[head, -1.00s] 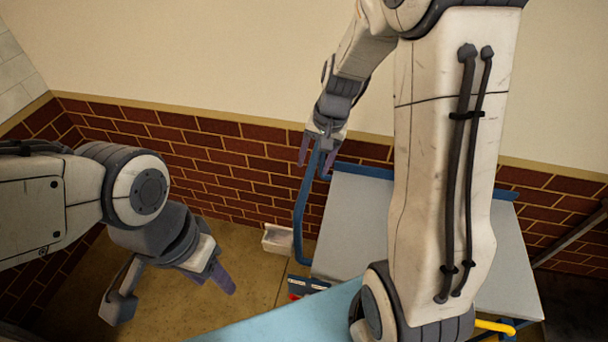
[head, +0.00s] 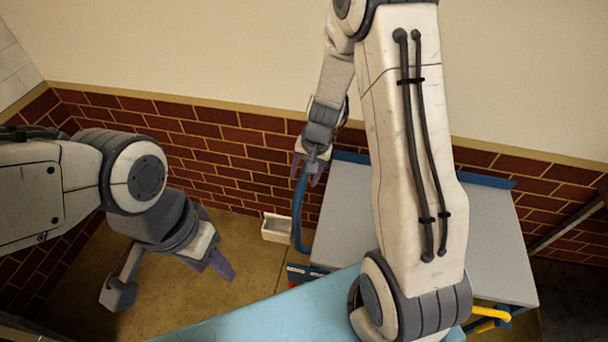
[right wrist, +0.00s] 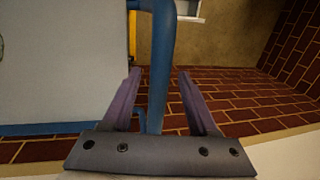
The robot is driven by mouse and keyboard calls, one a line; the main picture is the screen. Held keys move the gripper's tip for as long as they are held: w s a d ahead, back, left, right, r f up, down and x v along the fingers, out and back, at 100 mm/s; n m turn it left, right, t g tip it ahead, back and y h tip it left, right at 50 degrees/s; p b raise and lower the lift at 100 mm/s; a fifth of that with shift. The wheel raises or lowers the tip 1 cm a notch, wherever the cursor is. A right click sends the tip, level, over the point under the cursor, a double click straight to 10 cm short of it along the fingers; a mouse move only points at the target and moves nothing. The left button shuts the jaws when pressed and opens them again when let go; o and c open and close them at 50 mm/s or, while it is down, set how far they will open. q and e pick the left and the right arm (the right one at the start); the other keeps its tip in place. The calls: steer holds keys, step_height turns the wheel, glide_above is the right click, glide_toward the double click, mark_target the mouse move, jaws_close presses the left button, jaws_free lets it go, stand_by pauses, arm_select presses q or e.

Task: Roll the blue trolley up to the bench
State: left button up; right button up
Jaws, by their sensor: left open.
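The blue trolley has a grey flat top (head: 490,235) with a blue edge at the back and a blue tubular handle (head: 298,217) at its left side. My right gripper (head: 308,175) is over the handle's upper part. In the right wrist view its two purple fingers (right wrist: 160,98) are apart, with the blue tube (right wrist: 161,60) showing between them; I see no clear contact. My left gripper (head: 219,267) is open and empty over the floor, left of the trolley. A light blue flat surface (head: 290,312), perhaps the bench, lies in front. My right arm hides part of the trolley.
A small white bin (head: 275,229) stands on the floor left of the handle. A brick-faced wall (head: 230,155) runs behind the trolley. A yellow bar (head: 490,312) shows low at the right. The brown floor (head: 190,300) on the left is clear.

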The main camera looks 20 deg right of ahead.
jaws_close()
stand_by(1.2)
